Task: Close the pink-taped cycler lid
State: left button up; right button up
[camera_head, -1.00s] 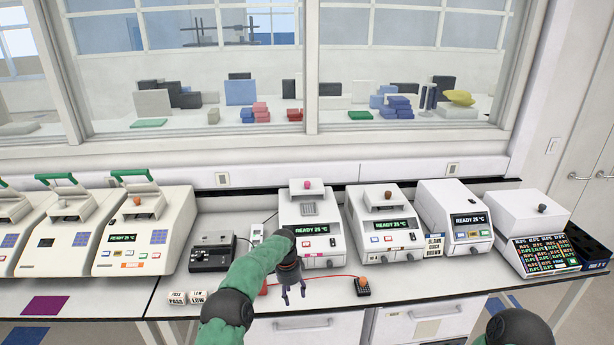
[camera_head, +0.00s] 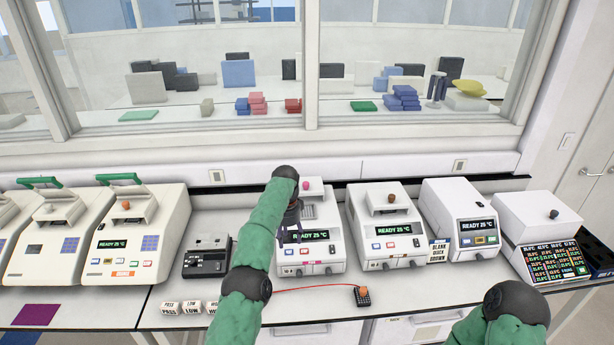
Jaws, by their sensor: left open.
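The white cycler (camera_head: 325,262) in the middle has a pink knob on its raised lid (camera_head: 318,188) and a small pink strip low on its front. Its lid stands open at the back, with the grey block visible below it. Its screen reads READY 25 °C. My left gripper (camera_head: 290,240) is open and empty, fingers pointing down, in front of this cycler's left side. It partly covers the block and screen area; I cannot tell whether it touches the cycler. My right gripper is out of view; only my right arm shows at lower right.
A similar cycler (camera_head: 385,235) with a brown knob stands close on the right, and others flank the row. A dark device (camera_head: 206,262) stands to the left. A red cable runs to a small black box (camera_head: 362,297) on the bench in front.

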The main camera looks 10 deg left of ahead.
aim_at(305, 186)
jog(key=i, duration=1.55)
